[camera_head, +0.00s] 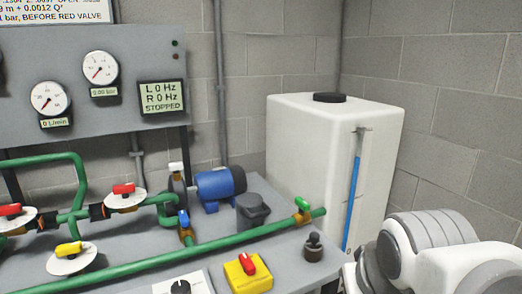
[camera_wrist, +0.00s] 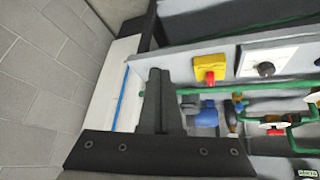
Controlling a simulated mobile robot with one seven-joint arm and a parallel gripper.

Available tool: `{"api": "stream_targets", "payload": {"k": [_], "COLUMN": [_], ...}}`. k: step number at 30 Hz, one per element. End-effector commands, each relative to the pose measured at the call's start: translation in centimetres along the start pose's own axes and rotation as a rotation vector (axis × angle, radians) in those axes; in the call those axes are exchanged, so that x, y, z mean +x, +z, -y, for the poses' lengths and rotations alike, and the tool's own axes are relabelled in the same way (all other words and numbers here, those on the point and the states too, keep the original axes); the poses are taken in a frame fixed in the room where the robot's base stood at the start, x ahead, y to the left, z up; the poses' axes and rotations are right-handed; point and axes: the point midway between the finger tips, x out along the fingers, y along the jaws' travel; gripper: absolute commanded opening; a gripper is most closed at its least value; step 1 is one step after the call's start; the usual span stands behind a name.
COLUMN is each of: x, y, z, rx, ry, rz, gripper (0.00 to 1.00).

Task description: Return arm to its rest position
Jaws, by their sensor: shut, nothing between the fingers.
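My arm shows in the head view as white and grey links (camera_head: 430,250) at the lower right, beside the white tank (camera_head: 310,140) and in front of its lower right part. My gripper is outside the head view. In the wrist view my gripper (camera_wrist: 157,75) has its dark fingers together and holds nothing. Its fingers appear over the bench front and tank edge, left of the yellow box with a red knob (camera_wrist: 210,68). No contact with anything is visible.
The bench carries green pipes (camera_head: 220,245), a blue motor (camera_head: 220,185), a yellow switch box (camera_head: 247,273) and a small dark knob (camera_head: 314,247). A grey panel (camera_head: 140,60) with gauges and a display reading STOPPED stands behind. Block walls (camera_head: 440,120) close the right side.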

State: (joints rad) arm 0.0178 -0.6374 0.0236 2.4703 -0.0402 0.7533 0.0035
Motion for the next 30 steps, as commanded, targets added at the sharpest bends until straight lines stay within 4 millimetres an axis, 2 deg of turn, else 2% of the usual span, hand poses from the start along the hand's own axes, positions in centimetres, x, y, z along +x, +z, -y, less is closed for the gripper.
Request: {"api": "stream_targets", "payload": {"k": [4,6,11,24,30], "x": [-2.3,-4.3,-7.1,-16.6,-19.1], "y": [3.9,2.5,0.7,-5.2,-6.8], "z": [0.6,0.5,0.3,-0.3,-0.5], "rx": [0.034,0.034,0.034,0.033,0.033], "ry": [-0.042,-0.042,-0.041,-0.04,-0.04], "rz": [0.057,0.065,0.065,0.064,0.064], "gripper": [0.0,0.0,0.0,0.0,0.0]}}
